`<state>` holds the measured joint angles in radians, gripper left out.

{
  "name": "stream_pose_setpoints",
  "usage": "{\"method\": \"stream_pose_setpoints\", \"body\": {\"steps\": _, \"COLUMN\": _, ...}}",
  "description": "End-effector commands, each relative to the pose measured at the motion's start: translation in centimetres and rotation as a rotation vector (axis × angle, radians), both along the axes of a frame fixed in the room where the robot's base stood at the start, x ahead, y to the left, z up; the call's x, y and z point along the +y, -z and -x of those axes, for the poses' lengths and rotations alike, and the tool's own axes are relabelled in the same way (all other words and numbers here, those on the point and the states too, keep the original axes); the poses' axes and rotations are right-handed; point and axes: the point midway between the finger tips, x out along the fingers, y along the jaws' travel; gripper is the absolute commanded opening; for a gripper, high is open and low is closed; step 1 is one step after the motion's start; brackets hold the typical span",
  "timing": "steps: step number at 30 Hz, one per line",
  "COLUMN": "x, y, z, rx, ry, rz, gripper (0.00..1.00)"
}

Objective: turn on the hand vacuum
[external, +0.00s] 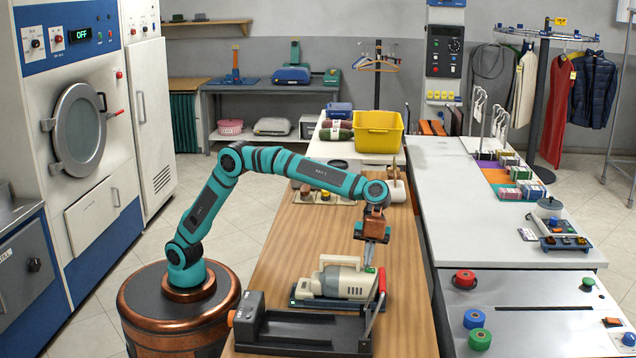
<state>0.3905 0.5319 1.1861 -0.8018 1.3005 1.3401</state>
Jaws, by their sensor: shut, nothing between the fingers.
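Whether the fingertips touch the vacuum cannot be told from this view. The vacuum's switch cannot be made out clearly.
A black device with a red-handled lever (381,281) stands close in front of the vacuum. A yellow bin (376,132) and a white pot (396,189) stand farther back. The wooden counter is clear between the pot and vacuum. A white counter (480,225) adjoins on the right.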

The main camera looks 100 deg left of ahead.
Motion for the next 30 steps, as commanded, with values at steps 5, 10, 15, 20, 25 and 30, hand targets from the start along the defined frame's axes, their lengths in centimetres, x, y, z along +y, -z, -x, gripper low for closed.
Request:
{"method": "stream_pose_setpoints", "body": {"steps": 5, "x": 0.0, "y": 0.2, "z": 0.1, "rx": 0.000, "ry": 0.000, "rz": 0.000, "gripper": 0.00}}
{"method": "stream_pose_setpoints", "body": {"steps": 10, "x": 0.0, "y": 0.4, "z": 0.2, "rx": -0.001, "ry": 0.000, "rz": 0.000, "gripper": 0.00}}
{"method": "stream_pose_setpoints", "body": {"steps": 15, "x": 0.0, "y": 0.5, "z": 0.1, "rx": 0.000, "ry": 0.000, "rz": 0.000, "gripper": 0.00}}
{"method": "stream_pose_setpoints", "body": {"steps": 20, "x": 0.0, "y": 0.4, "z": -0.4, "rx": 0.001, "ry": -0.001, "rz": -0.001, "gripper": 0.00}}
{"method": "stream_pose_setpoints", "body": {"steps": 25, "x": 0.0, "y": 0.2, "z": -1.1, "rx": -0.001, "ry": -0.001, "rz": 0.000, "gripper": 0.00}}
{"method": "stream_pose_setpoints", "body": {"steps": 30, "x": 0.0, "y": 0.1, "z": -1.4, "rx": -0.001, "ry": -0.001, "rz": 0.000, "gripper": 0.00}}
